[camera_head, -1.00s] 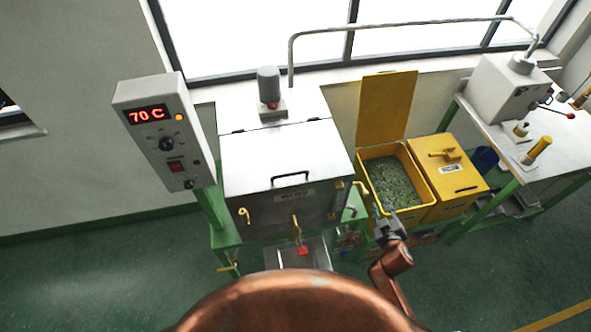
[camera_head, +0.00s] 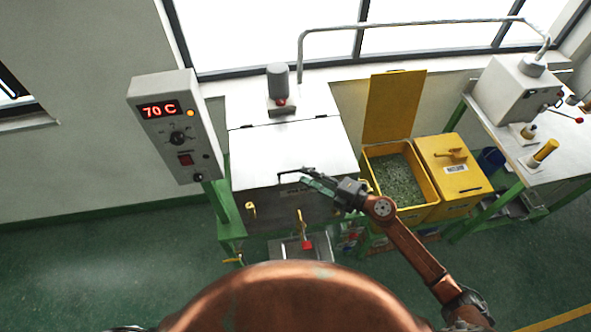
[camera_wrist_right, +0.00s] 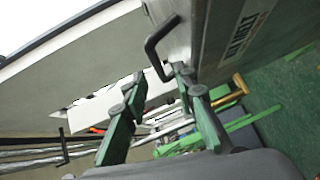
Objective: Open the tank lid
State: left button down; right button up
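The tank is a metal box, and its flat grey lid (camera_head: 285,150) lies closed on top. A dark bar handle (camera_head: 293,171) stands at the lid's front edge; it also shows in the right wrist view (camera_wrist_right: 152,46). My right gripper (camera_head: 306,180) is at the right end of this handle. In the right wrist view its two green fingers (camera_wrist_right: 160,76) are apart, with the handle just beyond and between the tips. Whether they touch it I cannot tell. My left gripper is not in view.
A control box reading 70 C (camera_head: 165,125) stands left of the tank. A yellow bin (camera_head: 430,190) of green pellets stands open to the right, beside a closed yellow bin (camera_head: 470,185).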

aim_at(295, 171)
jog(key=shift+p+x, duration=0.3)
jog(key=shift+x, duration=2.35)
jog(key=shift+c, duration=0.6)
grip_shut()
